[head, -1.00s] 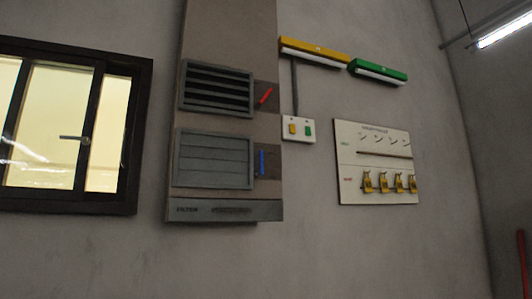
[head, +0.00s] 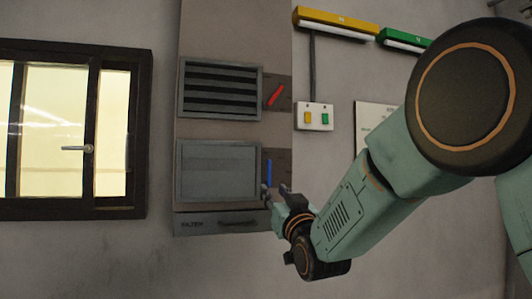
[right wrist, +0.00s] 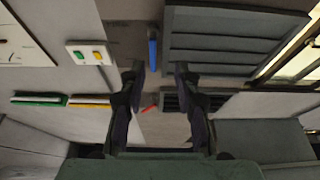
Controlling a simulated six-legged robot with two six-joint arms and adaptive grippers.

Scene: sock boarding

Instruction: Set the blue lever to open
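The blue lever (head: 269,172) stands upright on a dark plate to the right of the lower vent (head: 217,170), whose slats look shut. My right gripper (head: 275,189) is just below the lever in the head view, its two fingers apart and empty. In the right wrist view, the blue lever (right wrist: 153,48) lies beyond the open fingertips of the right gripper (right wrist: 155,72), roughly in line with the gap between them. I see no clear contact. My left gripper is in neither view.
The red lever (head: 276,95) is tilted beside the upper vent (head: 220,89), whose slats are open. A switch box (head: 314,117) with yellow and green buttons is to the right. A window (head: 70,130) is on the left. My right arm hides most of a white panel (head: 372,116).

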